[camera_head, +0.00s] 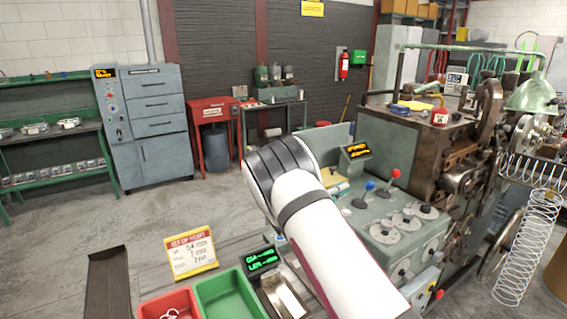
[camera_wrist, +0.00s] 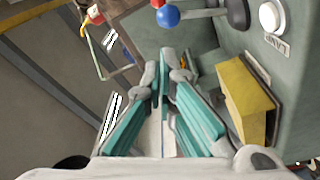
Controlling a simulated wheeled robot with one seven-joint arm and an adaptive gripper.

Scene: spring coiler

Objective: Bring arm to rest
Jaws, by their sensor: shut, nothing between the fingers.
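My arm (camera_head: 328,243) reaches from the lower right into the middle of the head view, in front of the machine's control panel. My gripper is hidden behind the arm in the head view. In the wrist view my gripper (camera_wrist: 163,65) shows its teal-padded fingers close together at the tips, with nothing held between them. A yellow block (camera_wrist: 243,95) on the grey-green machine is just right of the fingers. A blue lever knob (camera_wrist: 168,16) is beyond the fingertips, apart from them.
The control panel (camera_head: 372,214) has red and blue levers close to my arm. A red bin (camera_head: 168,303), a green bin (camera_head: 226,293) and a set-up ticket (camera_head: 191,253) are at the lower left. A coiled spring (camera_head: 524,250) hangs at right. The floor (camera_head: 130,215) at left is open.

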